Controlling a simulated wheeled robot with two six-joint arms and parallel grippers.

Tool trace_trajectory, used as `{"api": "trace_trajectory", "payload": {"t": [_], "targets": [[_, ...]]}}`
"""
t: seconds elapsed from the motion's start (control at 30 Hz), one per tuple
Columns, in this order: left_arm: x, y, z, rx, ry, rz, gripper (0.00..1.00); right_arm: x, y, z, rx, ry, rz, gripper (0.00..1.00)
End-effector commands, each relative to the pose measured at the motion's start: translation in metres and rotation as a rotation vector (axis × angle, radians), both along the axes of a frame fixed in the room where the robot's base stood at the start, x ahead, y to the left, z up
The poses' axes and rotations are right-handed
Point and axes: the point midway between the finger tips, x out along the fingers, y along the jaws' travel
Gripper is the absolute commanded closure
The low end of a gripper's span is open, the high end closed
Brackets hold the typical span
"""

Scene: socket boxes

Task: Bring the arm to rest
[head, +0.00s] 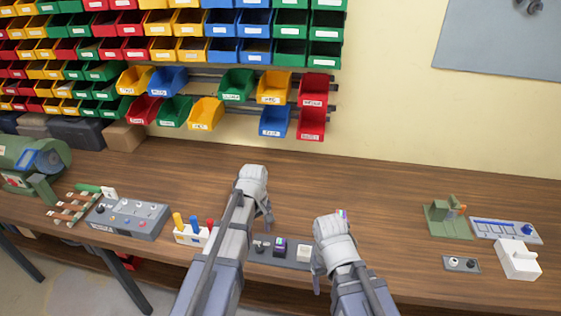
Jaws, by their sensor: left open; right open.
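My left arm reaches up over the wooden table from the bottom. Its wrist is above the table's middle, and my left gripper (266,213) points down toward the table, open, with nothing seen in it. My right arm comes in from the bottom right. My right gripper (318,280) is mostly hidden under its wrist and is open, by the right end of a grey socket strip (270,257). The strip holds a dark block with a purple top (279,246) and a white block (303,253). My arms cover parts of the strip.
Left on the table (400,190) are a grey control panel (128,217) and a white holder (188,237) with coloured pegs. At right are a green fixture (448,222), a small grey plate (461,264) and a white box (517,262). The back middle is clear. Coloured bins hang behind.

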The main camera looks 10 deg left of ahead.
Motion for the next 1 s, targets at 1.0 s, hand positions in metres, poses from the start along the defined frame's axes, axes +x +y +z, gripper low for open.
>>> {"api": "trace_trajectory", "payload": {"t": [1.0], "targets": [[-0.153, -0.104, 0.001, 0.085, 0.083, -1.101, 0.31, 0.0, 0.0, 0.0, 0.0, 0.0, 0.0, 0.28]]}}
